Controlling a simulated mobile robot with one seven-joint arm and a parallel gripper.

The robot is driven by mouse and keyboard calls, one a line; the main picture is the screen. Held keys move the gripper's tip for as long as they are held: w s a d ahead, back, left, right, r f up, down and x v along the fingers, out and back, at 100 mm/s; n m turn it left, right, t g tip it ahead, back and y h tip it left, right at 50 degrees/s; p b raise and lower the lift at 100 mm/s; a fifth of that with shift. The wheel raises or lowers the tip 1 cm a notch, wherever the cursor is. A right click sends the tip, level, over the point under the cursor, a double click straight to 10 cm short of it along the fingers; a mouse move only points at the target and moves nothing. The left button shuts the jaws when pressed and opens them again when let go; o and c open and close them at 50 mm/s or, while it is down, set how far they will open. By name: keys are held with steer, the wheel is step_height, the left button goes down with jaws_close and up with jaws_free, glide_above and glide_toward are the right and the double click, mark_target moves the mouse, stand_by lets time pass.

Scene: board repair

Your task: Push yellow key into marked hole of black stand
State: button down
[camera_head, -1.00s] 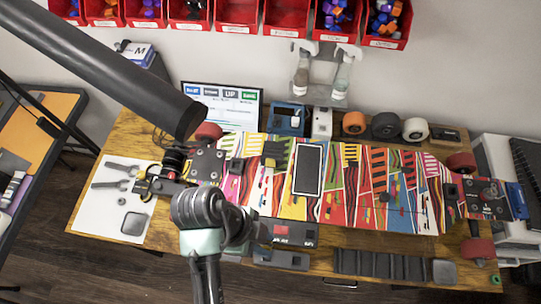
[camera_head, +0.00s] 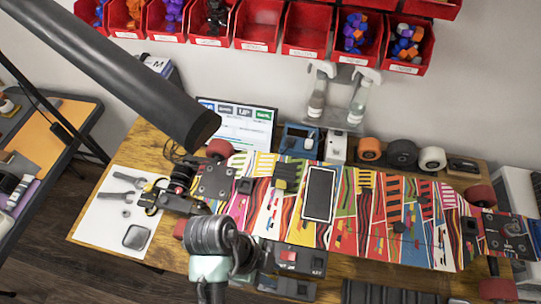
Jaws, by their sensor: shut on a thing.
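My gripper (camera_head: 163,197) is at the left end of the patterned skateboard deck, above the right edge of the white sheet. It is small and dark in this view, and its fingertips are partly hard to make out. A small yellow piece (camera_head: 149,187) shows at the gripper and may be the yellow key. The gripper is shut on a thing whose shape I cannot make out. A black box with a red part and the label "KEY" (camera_head: 300,260) lies in front of the deck, right of my wrist, and may be the black stand. Its marked hole is not discernible.
The skateboard deck (camera_head: 347,213) spans the wooden table (camera_head: 150,150), with a dark phone-like slab (camera_head: 319,194) on it. Wrenches (camera_head: 122,179) lie on the white sheet (camera_head: 104,224). Loose wheels (camera_head: 402,153) and spray bottles (camera_head: 359,102) stand behind. Red bins (camera_head: 258,43) hang above.

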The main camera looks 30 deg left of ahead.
steer(key=shift+f+b, duration=2.65)
steer(key=shift+f, duration=1.8)
steer(key=shift+f+b, duration=0.35)
steer(key=shift+f, duration=1.4)
stand_by(0.3)
steer(key=c, duration=0.6)
jaws_free()
steer(key=shift+r, duration=0.1)
steer(key=shift+w, duration=0.1)
steer(key=shift+c, duration=0.4)
steer(key=shift+o, duration=0.4)
